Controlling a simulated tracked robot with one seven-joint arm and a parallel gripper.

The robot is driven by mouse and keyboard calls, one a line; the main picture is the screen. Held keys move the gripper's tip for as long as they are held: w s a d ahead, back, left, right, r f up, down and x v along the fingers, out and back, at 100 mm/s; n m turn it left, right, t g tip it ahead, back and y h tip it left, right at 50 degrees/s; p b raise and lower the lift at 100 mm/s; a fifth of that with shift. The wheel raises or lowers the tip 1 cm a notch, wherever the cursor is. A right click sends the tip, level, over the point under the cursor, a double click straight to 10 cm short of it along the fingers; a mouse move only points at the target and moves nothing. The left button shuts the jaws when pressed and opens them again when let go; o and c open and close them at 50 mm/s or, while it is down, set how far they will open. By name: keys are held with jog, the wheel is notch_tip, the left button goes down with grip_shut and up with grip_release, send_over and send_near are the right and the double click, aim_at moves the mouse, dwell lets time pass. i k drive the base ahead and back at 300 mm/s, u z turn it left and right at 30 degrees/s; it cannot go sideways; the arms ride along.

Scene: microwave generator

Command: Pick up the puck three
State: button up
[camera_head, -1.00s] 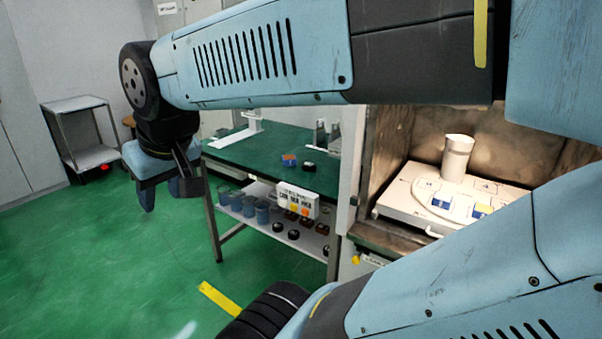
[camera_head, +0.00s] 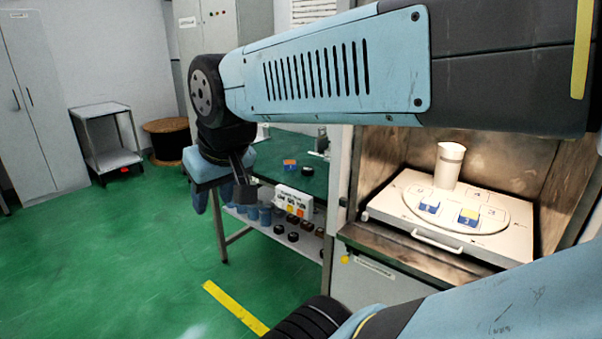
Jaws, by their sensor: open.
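My gripper (camera_head: 213,198) points down at the end of my arm, with its blue fingers apart and nothing seen between them. It shows in front of the left end of the green table. Two small blocks or pucks stand on the table: an orange-and-blue one (camera_head: 290,165) and a black one (camera_head: 308,171). Several dark pucks (camera_head: 292,237) sit on the shelf below. I cannot tell which is puck three.
The green table (camera_head: 320,186) has blue cups (camera_head: 265,216) and a lettered box (camera_head: 293,203) at its shelf. A white cylinder (camera_head: 448,165) stands on the chamber's tray (camera_head: 512,238). A trolley (camera_head: 112,158) and a cable drum (camera_head: 170,138) stand behind. The floor at left is clear.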

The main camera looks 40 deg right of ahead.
aim_at(306, 171)
jog(key=z, duration=0.55)
jog(key=i, duration=1)
jog(key=u, duration=0.05)
